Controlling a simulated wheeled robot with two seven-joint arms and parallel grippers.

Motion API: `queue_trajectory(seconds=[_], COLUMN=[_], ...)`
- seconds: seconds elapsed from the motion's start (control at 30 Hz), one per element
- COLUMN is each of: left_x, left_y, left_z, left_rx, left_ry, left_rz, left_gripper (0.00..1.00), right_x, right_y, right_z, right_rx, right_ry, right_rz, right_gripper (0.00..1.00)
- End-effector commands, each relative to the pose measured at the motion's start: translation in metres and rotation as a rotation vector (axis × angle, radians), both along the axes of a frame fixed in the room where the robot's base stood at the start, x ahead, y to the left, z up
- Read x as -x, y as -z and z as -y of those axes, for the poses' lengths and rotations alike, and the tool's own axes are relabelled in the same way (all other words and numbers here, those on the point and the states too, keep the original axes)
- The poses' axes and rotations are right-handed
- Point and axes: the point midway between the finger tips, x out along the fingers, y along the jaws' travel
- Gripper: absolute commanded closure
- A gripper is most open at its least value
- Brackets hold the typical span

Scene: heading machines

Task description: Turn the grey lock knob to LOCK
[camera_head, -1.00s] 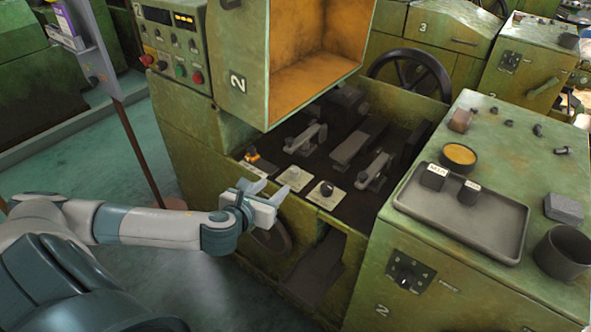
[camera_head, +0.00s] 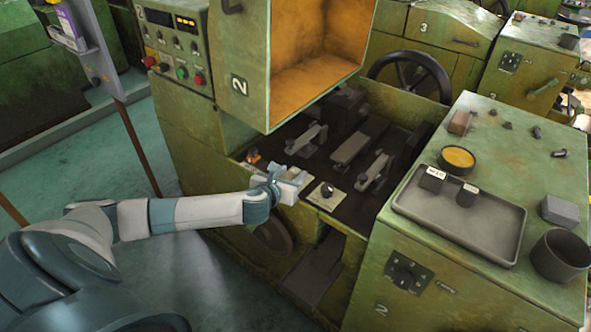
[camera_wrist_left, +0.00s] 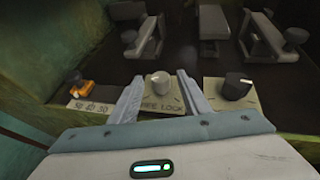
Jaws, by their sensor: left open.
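The grey lock knob (camera_wrist_left: 158,84) sits on a plate lettered FREE and LOCK (camera_wrist_left: 165,106) in the left wrist view. My left gripper (camera_wrist_left: 160,92) is open there, with one finger on each side of the knob. I cannot tell whether the fingers touch it. In the head view my left gripper (camera_head: 287,178) is at the machine's front ledge and hides the grey knob. My right gripper is not in view.
A black knob (camera_wrist_left: 236,86) on its own plate is just right of the fingers. An orange switch (camera_wrist_left: 80,88) with a numbered plate is to the left. Clamp-like levers (camera_head: 305,140) stand behind. The open orange-lined hood (camera_head: 310,75) hangs above.

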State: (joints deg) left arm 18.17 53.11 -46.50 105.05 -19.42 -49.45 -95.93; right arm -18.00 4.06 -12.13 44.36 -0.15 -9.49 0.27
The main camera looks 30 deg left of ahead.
Motion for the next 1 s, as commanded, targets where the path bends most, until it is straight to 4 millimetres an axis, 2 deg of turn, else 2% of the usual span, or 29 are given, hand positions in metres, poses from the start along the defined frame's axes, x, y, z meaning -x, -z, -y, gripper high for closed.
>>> queue_trajectory(seconds=[0.1,0.3,0.7,0.73,0.9,1.0], left_x=[-0.015,-0.030,-0.033,-0.033,-0.033,-0.033], left_y=[0.005,0.012,0.014,0.014,0.014,0.014], left_z=[-0.002,-0.005,-0.006,-0.006,-0.006,-0.006], left_rx=[0.001,0.001,0.001,0.001,0.000,0.001], left_ry=[-0.002,0.000,0.000,0.000,0.000,0.000], left_rz=[0.000,0.000,0.000,0.000,0.000,0.000], left_gripper=[0.57,0.57,0.57,0.59,0.98,0.98], right_x=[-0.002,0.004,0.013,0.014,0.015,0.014], right_y=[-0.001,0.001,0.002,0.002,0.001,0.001], right_z=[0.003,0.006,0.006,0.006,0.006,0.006], right_rx=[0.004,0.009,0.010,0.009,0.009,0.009], right_ry=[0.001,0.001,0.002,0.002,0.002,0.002], right_rz=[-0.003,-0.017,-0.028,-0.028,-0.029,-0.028], right_gripper=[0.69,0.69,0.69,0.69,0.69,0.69])
